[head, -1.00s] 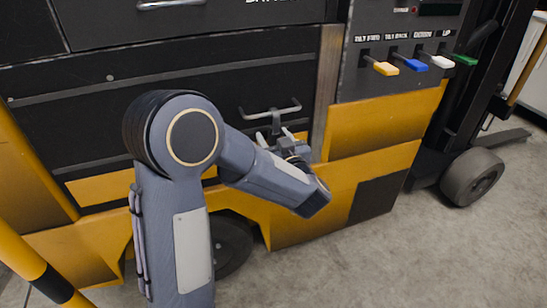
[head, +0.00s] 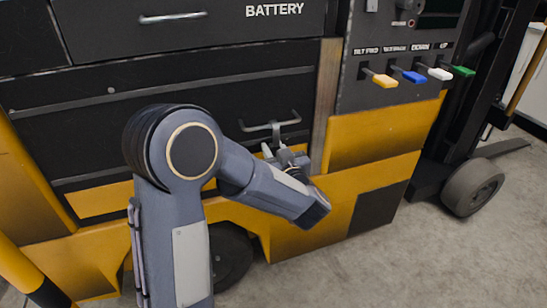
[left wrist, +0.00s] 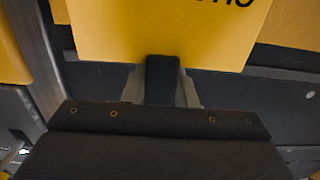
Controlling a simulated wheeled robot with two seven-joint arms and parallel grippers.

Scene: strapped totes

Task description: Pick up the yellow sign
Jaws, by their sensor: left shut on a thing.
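A yellow sign (left wrist: 160,30) with black letters, partly cut off, fills the top of the left wrist view. My left gripper (left wrist: 160,80) is at the sign's lower edge, its grey fingers on either side of a dark block, and is shut on it. In the head view my left gripper (head: 275,152) is in front of the dark drawer front, just below a metal bar handle (head: 270,125). I cannot make out the sign in the head view. My right gripper is in no view.
A black and yellow forklift body (head: 375,135) stands close in front, with a BATTERY drawer (head: 190,30) above and coloured levers (head: 410,76) at the right. A wheel (head: 472,187) and fork are further right. Grey floor (head: 400,265) is clear at the lower right.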

